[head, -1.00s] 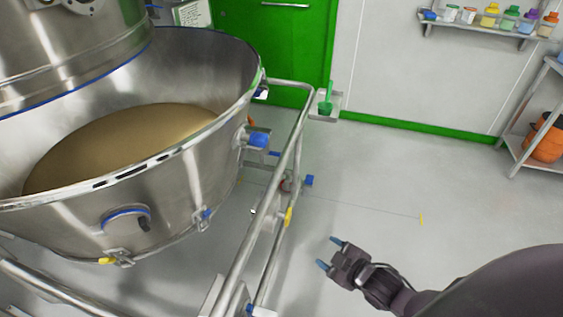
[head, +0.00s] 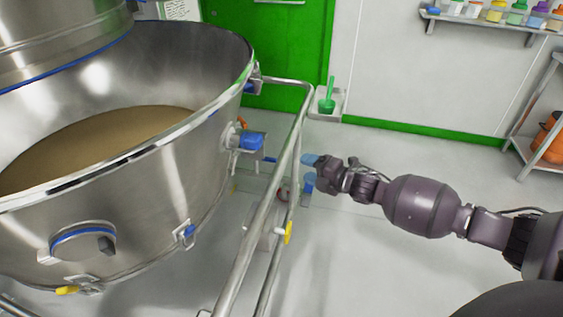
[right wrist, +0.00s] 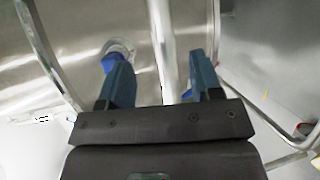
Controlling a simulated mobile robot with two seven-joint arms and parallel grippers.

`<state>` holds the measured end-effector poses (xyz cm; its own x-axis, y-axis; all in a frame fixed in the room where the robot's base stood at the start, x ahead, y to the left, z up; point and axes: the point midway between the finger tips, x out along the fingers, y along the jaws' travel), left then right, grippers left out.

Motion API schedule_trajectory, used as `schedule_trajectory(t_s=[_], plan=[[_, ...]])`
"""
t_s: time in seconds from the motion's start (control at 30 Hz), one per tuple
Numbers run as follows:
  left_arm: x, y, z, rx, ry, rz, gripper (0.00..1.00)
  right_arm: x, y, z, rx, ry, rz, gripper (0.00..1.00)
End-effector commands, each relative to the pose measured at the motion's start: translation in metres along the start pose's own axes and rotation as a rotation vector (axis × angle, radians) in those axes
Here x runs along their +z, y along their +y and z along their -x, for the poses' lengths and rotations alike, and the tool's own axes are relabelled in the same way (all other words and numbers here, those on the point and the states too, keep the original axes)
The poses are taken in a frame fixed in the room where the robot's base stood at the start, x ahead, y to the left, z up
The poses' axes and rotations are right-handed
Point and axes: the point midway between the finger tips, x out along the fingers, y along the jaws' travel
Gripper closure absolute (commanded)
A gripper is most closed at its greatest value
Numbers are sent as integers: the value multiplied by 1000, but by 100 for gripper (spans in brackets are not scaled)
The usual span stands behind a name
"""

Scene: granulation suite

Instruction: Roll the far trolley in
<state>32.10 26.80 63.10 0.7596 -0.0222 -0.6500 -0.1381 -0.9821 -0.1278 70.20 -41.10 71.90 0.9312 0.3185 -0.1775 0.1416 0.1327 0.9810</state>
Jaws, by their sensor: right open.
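A steel trolley with a large round bowl (head: 190,165) stands at the left in the head view, and tan powder (head: 90,145) lies in the bowl. I cannot tell if this is the far trolley. Its tubular side rail (head: 262,215) runs along the bowl's right side. My right gripper (head: 309,170) is open just right of this rail, its blue fingers pointing toward it. In the right wrist view a steel tube (right wrist: 162,40) shows between the two open fingers (right wrist: 162,78), ahead of the palm. I cannot tell if they touch it. My left gripper is out of view.
A green scoop (head: 327,97) rests in a small holder at the rail's far end. A green door (head: 275,45) is behind. A wall shelf (head: 490,22) with coloured bottles and a rack with orange containers (head: 549,138) stand right. The floor between (head: 420,150) is clear.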

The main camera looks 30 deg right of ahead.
Motion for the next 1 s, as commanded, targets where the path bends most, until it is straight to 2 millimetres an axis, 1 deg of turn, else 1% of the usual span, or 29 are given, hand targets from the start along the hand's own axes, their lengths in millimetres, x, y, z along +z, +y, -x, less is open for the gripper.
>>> schedule_trajectory(t_s=[0.03, 0.23, 0.4, 0.6, 0.8, 1.0], plan=[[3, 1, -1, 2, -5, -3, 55, -1, -4, -7, -3, 1, -1, 41], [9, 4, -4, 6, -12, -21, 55, -1, -6, -35, -6, 1, -5, 41], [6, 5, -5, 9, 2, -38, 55, -1, -6, -58, -7, 1, -4, 41], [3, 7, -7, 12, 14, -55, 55, -1, -5, -81, -6, 0, -4, 41], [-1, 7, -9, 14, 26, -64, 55, -1, -3, -92, -4, 0, -3, 41], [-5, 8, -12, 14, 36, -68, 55, 0, -1, -94, -2, -1, -3, 41]])
